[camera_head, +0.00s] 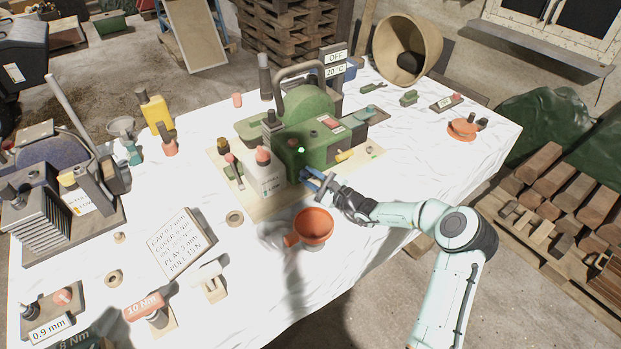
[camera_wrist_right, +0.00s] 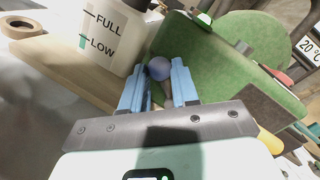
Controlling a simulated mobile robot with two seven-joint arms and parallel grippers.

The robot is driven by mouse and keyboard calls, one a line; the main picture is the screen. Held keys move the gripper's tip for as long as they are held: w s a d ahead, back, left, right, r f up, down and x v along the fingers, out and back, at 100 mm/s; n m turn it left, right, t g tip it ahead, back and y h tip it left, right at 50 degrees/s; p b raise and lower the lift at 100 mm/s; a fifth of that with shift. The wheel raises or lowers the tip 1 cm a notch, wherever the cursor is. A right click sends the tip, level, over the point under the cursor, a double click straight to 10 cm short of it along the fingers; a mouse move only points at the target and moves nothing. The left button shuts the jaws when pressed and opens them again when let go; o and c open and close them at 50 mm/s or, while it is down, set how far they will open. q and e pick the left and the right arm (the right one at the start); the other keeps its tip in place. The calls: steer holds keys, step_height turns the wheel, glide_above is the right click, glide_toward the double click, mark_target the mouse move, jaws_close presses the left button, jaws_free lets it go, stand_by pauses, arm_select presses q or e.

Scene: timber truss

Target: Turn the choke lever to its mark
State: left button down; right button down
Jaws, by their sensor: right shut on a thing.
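The green machine (camera_head: 312,110) stands on a wooden board on the white table. My right gripper (camera_head: 315,180) reaches its near side from the right. In the right wrist view, a lever with a grey-blue round knob (camera_wrist_right: 159,68) sits between the two blue fingers (camera_wrist_right: 158,90), in front of the machine's green side (camera_wrist_right: 215,75). The gripper is shut on this lever, which I take for the choke lever. Its lower part is hidden by the fingers and palm, and I cannot make out its mark. My left gripper is not in view.
A white tank marked FULL and LOW (camera_wrist_right: 108,40) stands just left of the fingers; it also shows in the head view (camera_head: 268,180). An orange funnel (camera_head: 313,226) stands below the gripper. A text card (camera_head: 180,243) lies further left.

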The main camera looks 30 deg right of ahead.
steer(key=shift+d+r+m+b, duration=0.25)
steer(key=shift+m+b, duration=0.05)
steer(key=shift+m, duration=0.7)
steer(key=shift+w+d+r+m+t, duration=0.1)
steer(key=shift+d+r+m+t, duration=0.15)
steer(key=shift+m+t, duration=0.4)
steer(key=m, duration=0.1)
steer(key=d+m, duration=0.1)
steer(key=m, duration=0.1)
steer(key=shift+r+t, duration=0.2)
steer(key=shift+t, duration=0.05)
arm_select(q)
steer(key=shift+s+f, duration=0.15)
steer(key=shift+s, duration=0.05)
arm_select(e)
steer(key=shift+w+d+r+m+t+h, duration=0.1)
steer(key=shift+d+m+t+h, duration=0.2)
steer(key=shift+m, duration=0.95)
steer(key=shift+d+m+t+h, duration=0.1)
steer(key=shift+d+m+h, duration=0.25)
steer(key=shift+m, duration=0.85)
steer(key=c, duration=0.9)
jaws_free()
steer(key=shift+o, duration=0.2)
